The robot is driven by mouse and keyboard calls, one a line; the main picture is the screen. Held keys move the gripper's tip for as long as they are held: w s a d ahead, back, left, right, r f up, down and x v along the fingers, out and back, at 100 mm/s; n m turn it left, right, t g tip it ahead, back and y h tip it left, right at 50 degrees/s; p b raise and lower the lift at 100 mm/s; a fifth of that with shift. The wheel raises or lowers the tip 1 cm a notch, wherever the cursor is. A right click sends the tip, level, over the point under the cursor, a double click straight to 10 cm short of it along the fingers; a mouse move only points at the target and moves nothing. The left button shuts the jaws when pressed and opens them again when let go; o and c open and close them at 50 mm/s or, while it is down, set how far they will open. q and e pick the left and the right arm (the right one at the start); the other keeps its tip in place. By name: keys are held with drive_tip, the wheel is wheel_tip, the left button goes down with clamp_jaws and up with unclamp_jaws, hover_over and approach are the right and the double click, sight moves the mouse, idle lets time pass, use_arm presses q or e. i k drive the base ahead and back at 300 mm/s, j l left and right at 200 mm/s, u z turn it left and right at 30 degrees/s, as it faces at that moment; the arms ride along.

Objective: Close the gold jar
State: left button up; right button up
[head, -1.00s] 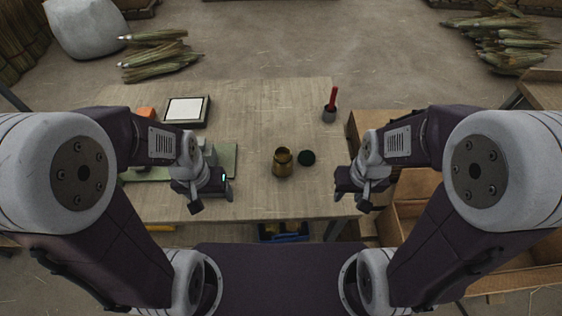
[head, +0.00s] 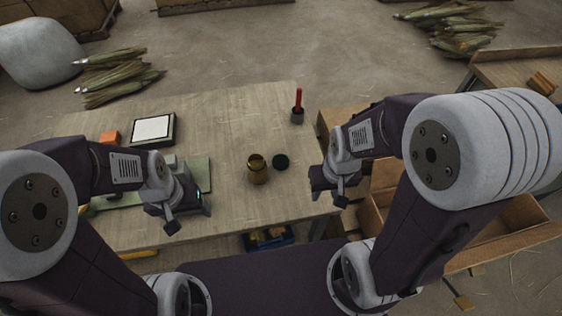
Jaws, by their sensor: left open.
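The gold jar (head: 258,172) stands upright on the wooden table, with its dark mouth uncovered. My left gripper (head: 184,213) is open at the table's front, left of and nearer than the jar, touching neither jar nor lid. My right gripper (head: 329,195) is at the table's right edge, right of the lid and apart from it. Its jaws are too small and dark to read.
A red-handled tool stands in a grey holder (head: 297,116) behind the lid. A white-topped framed pad (head: 152,130), an orange block (head: 109,138) and a green mat (head: 198,174) are at the left. Cardboard boxes (head: 501,230) stand right of the table. The table around the jar is clear.

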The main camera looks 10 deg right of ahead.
sight(257, 169)
drive_tip(key=k+l+u, duration=0.1)
drive_tip(key=u, duration=0.25)
drive_tip(key=k+l+u, duration=0.1)
drive_tip(key=l+u, duration=0.15)
drive_tip(key=u, duration=0.15)
drive_tip(key=k+l+u, duration=0.1)
drive_tip(key=u, duration=0.25)
